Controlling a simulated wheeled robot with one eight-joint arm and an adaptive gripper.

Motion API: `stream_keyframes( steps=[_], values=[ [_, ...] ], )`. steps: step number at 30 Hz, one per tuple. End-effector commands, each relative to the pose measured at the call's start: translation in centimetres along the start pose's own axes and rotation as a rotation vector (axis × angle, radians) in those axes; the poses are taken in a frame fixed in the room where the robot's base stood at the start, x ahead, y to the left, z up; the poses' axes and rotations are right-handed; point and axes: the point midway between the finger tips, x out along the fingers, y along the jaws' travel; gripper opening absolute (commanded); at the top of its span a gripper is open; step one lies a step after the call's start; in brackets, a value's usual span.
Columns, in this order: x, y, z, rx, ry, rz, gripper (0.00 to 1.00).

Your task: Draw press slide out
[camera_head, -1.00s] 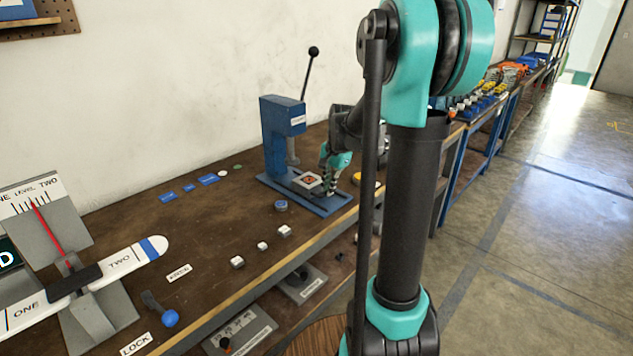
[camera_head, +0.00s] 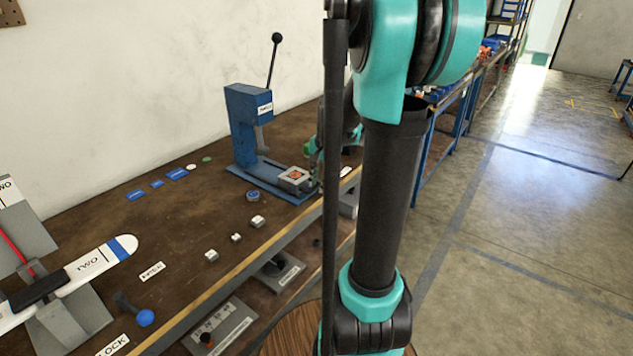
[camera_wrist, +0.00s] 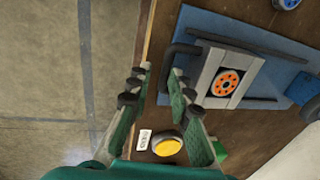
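The blue press (camera_head: 245,125) stands on the workbench with its black lever up. Its grey slide (camera_head: 294,180), carrying an orange round part (camera_wrist: 226,82), sits at the front end of the blue base (camera_wrist: 295,55), out from under the press head. A dark bar handle (camera_wrist: 168,58) juts from the slide toward the bench's front edge. My gripper (camera_head: 317,168) is at this handle.
A yellow button (camera_wrist: 168,144) with a white label (camera_wrist: 144,139) lies beside the gripper. A blue knob (camera_head: 253,195) and several small grey blocks (camera_head: 257,221) stand on the bench. The floor (camera_head: 520,240) in front is clear.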

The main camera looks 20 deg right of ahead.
Motion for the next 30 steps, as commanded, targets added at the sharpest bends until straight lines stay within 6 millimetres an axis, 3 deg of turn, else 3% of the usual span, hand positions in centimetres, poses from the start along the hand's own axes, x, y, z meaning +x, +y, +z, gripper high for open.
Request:
stream_keyframes(
  steps=[3, 16, 30],
  values=[
    [0.0, 0.0, 0.0, 0.000, 0.000, 0.000, 0.31],
    [-0.9, -0.1, 0.0, 0.000, 0.000, -0.003, 0.31],
    [-9.2, 0.0, 0.0, 0.001, 0.000, -0.002, 0.31]
  ],
)
